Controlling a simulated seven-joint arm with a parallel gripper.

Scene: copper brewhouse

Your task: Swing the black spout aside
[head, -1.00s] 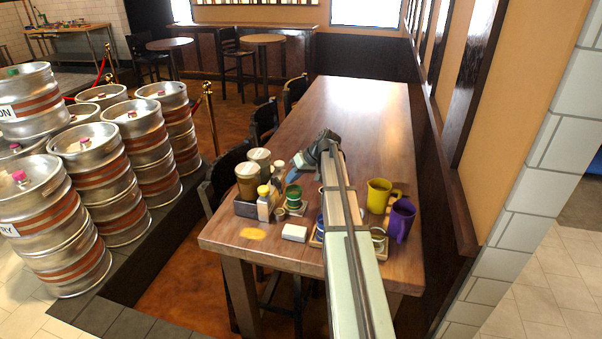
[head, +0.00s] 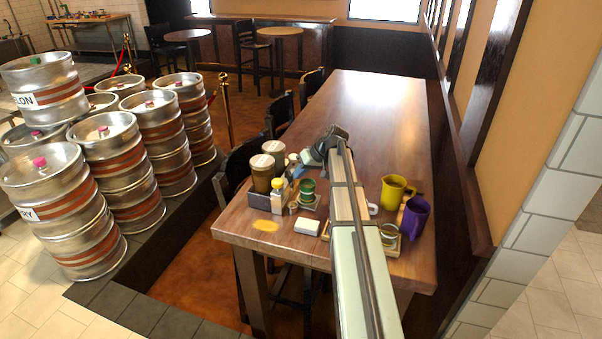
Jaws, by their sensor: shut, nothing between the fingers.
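My arm reaches out over the wooden table (head: 375,110). My gripper (head: 303,166) is at its far end, angled down and left behind the table items; its fingertips are small and hard to make out. It appears shut and empty. It is close to the caddy (head: 248,208), which holds two brown jars with pale lids (head: 262,175) and a yellow-capped bottle (head: 278,196). I cannot make out a black spout with certainty; it may be too small to see or hidden by my arm or the jars.
A green tin (head: 307,187) and a white block (head: 307,227) are left of my arm. A yellow mug (head: 397,190), a purple mug (head: 415,217) and a small tray (head: 393,249) are right of it. The table's far half is clear. Chairs (head: 240,165) line its left side.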

